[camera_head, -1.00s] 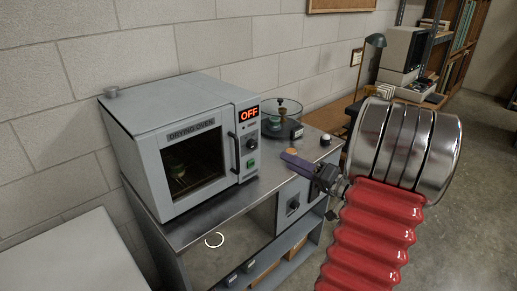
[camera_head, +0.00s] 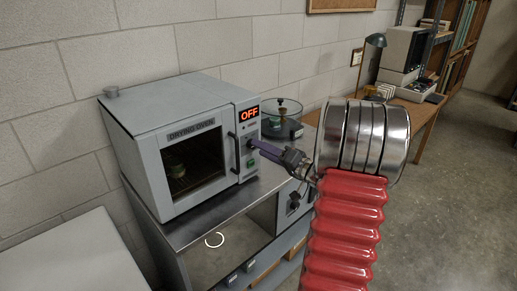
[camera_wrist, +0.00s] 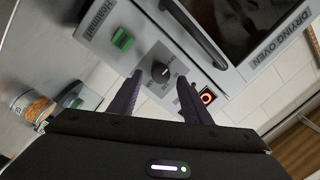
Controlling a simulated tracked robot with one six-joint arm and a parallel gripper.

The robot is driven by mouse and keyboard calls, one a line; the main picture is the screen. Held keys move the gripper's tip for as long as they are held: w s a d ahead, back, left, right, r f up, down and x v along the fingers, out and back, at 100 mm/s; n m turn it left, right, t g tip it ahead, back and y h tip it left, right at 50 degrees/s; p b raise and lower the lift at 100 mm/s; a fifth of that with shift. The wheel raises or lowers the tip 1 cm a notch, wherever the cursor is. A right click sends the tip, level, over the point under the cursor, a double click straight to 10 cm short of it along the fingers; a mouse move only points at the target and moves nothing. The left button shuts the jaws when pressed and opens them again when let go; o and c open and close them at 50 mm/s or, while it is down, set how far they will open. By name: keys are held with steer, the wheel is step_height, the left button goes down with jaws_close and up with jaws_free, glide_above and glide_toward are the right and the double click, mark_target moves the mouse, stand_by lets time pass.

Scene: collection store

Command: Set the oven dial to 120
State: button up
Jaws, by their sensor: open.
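The grey drying oven (camera_head: 205,112) stands on a metal bench, and its red display (camera_head: 249,114) reads OFF. The black oven dial (camera_wrist: 160,72) is on the control panel, with small markings around it too small to read. In the head view the dial (camera_head: 250,143) is partly covered by my gripper (camera_head: 254,146), which reaches the panel from the right. In the wrist view my gripper (camera_wrist: 160,82) is open, one finger on each side of the dial. I cannot tell whether either finger touches it.
A green switch (camera_wrist: 122,38) sits on the panel near the dial. The oven's door handle (camera_head: 233,153) stands out beside the panel. A round glass-covered device (camera_head: 284,118) is on the bench behind my gripper.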

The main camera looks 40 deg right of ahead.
steer(key=shift+w+a, duration=0.1)
steer(key=shift+w, duration=1)
steer(key=shift+c, duration=0.4)
steer(key=c, duration=0.9)
steer(key=shift+a, duration=0.15)
steer(key=shift+c, duration=0.3)
